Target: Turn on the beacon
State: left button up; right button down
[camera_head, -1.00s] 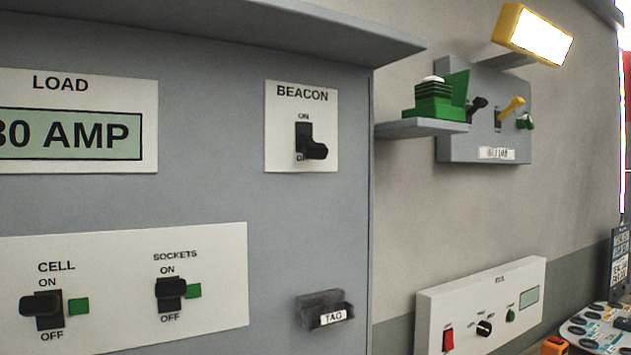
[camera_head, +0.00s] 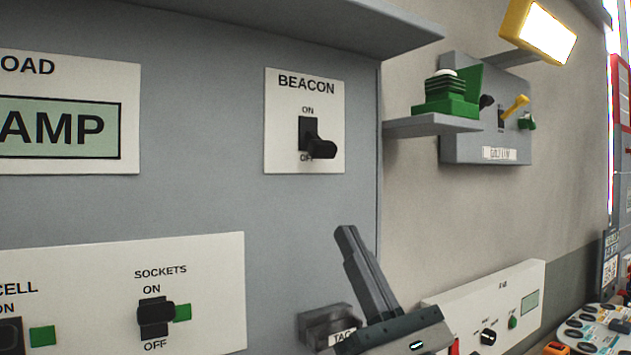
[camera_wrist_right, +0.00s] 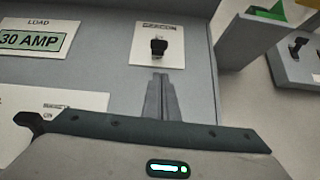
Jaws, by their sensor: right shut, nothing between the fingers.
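The BEACON switch (camera_head: 320,145) is a black lever on a white plate (camera_head: 280,125) on the grey panel. Its lever is tilted down, toward OFF. It also shows in the right wrist view (camera_wrist_right: 158,47), straight ahead of the fingers. My right gripper (camera_head: 345,232) is below and slightly right of the switch, shut and empty, with its fingers pointing up. In the right wrist view the shut fingers (camera_wrist_right: 161,78) point at the plate, with a gap between the tips and the lever in the picture. My left gripper is not in view.
The SOCKETS switch (camera_head: 156,315) and a load display (camera_head: 60,130) are on the same panel. A TAG holder (camera_head: 325,325) sits low, partly behind my right gripper. A grey ledge (camera_head: 330,25) overhangs above. A shelf with a green device (camera_head: 447,100) juts out right.

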aim_at(317, 143)
jog(key=shift+s+r+n+y, duration=0.4)
jog(key=shift+r+n+y, duration=0.1)
jog(key=shift+a, duration=0.1)
jog(key=p+x, duration=0.5)
jog(key=x, duration=0.5)
jog(key=shift+w+f, duration=0.15)
jog(key=shift+w, duration=0.1)
